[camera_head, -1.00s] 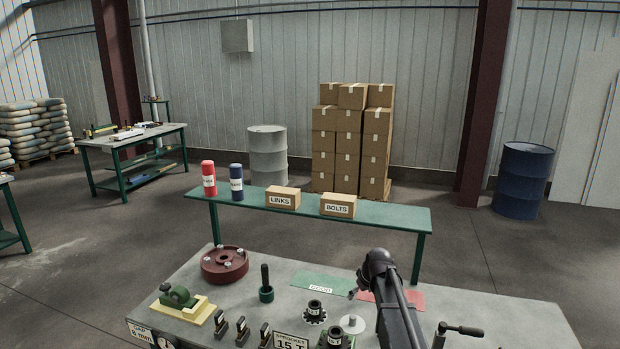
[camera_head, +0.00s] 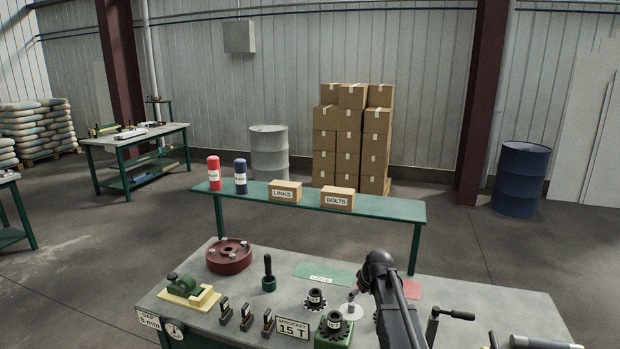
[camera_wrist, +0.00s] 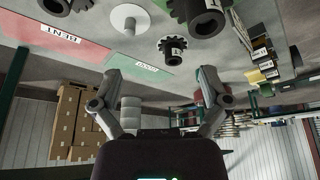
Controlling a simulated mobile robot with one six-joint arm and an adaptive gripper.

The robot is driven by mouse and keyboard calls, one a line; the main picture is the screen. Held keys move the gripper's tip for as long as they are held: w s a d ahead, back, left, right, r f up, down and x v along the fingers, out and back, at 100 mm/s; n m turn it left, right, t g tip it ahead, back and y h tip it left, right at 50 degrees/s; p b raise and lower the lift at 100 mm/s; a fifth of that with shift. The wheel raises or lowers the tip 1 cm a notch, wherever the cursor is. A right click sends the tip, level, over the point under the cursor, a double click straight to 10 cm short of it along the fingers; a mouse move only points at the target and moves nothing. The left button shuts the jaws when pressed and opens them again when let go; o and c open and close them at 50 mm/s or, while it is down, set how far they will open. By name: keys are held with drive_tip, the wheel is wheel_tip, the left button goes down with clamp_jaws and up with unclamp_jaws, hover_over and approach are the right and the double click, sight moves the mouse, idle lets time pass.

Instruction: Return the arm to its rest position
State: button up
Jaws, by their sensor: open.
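My arm reaches over the grey workbench (camera_head: 470,308) from the lower right in the head view. Its bent black joint hides part of the red mat. My gripper (camera_wrist: 160,95) shows in the wrist view with its two fingers spread apart and nothing between them. The wrist view is upside down relative to the room. The green mat (camera_wrist: 140,68), the red mat (camera_wrist: 62,42), a pale disc with a peg (camera_wrist: 130,20) and dark sprockets (camera_wrist: 172,46) lie beyond the fingers, apart from them. In the head view the fingertips are too small to make out.
The bench also bears a dark red flange (camera_head: 229,256), a green-and-cream gauge (camera_head: 188,291), a green-based post (camera_head: 268,275), small dark blocks (camera_head: 246,317) and a crank handle (camera_head: 450,318). A green shelf table (camera_head: 385,207) with cartons stands behind.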

drive_tip(key=s+f+m+g+h+b, duration=0.1)
drive_tip(key=s+f+b, duration=0.3)
drive_tip(key=s, duration=1)
drive_tip(key=s+f+m+g+h+b, duration=0.1)
drive_tip(key=s+f+m+b, duration=0.3)
drive_tip(key=s, duration=1)
wheel_tip(320, 180, down, 3)
drive_tip(key=shift+d+f+g+b, duration=0.15)
drive_tip(key=shift+d+g+b, duration=0.15)
drive_tip(key=shift+g+b, duration=0.5)
drive_tip(key=shift+w+a, duration=0.1)
